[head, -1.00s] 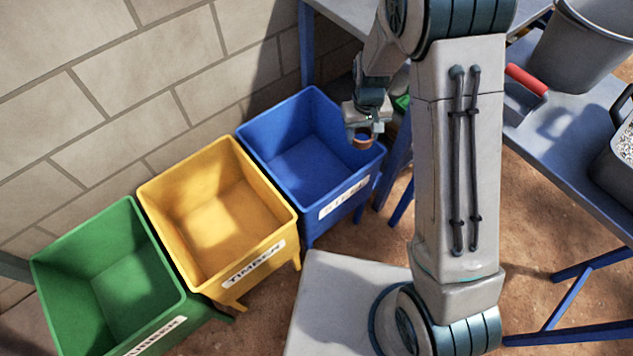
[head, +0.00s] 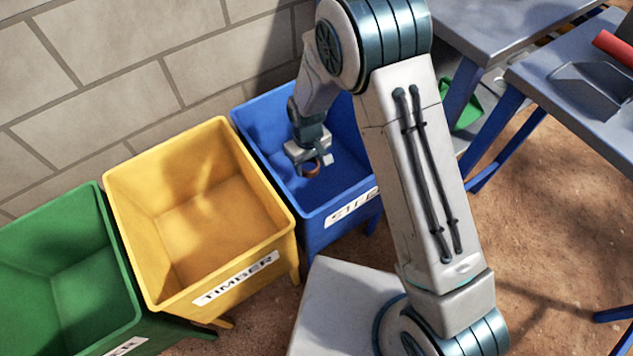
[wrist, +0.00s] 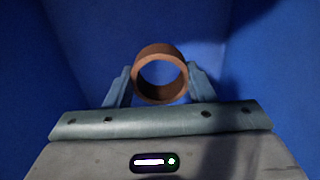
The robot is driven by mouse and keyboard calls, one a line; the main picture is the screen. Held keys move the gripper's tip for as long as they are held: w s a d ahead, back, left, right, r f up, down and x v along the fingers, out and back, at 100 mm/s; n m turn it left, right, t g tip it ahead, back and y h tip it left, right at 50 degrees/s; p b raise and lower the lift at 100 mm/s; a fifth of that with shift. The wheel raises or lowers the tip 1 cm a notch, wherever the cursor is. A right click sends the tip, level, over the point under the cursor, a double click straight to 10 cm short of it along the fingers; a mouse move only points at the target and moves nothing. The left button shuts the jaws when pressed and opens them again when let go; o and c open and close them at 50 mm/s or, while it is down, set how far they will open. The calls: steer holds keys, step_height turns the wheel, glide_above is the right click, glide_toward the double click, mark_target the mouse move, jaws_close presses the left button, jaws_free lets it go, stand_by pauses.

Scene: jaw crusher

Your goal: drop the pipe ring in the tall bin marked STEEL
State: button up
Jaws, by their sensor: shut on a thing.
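The pipe ring (wrist: 143,88) is a short brown-orange tube, held between the two fingers in the wrist view. It also shows small in the head view (head: 311,169). My gripper (head: 312,165) is shut on it, and in the wrist view (wrist: 160,88) a finger sits on each side. The blue bin (head: 349,206) carries a white label that reads STEEL in part, with its end hidden by my arm. My gripper and the ring appear over this bin's opening in the head view. Blue walls fill the wrist view around the ring.
A yellow bin marked TIMBER (head: 287,228) stands left of the blue bin. A green bin (head: 113,248) stands further left, its label cut off. A block wall (head: 90,90) runs behind the bins. Blue-legged tables (head: 560,75) stand at the right, with a red-handled tool.

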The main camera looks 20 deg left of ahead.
mark_target(310, 187)
step_height(310, 187, down, 10)
steer(key=b, duration=0.3)
steer(key=shift+d+r, duration=0.1)
steer(key=shift+r, duration=0.15)
steer(key=shift+f+b, duration=0.2)
steer(key=shift+b, duration=0.1)
steer(key=o, duration=1.1)
steer(key=shift+r, duration=0.1)
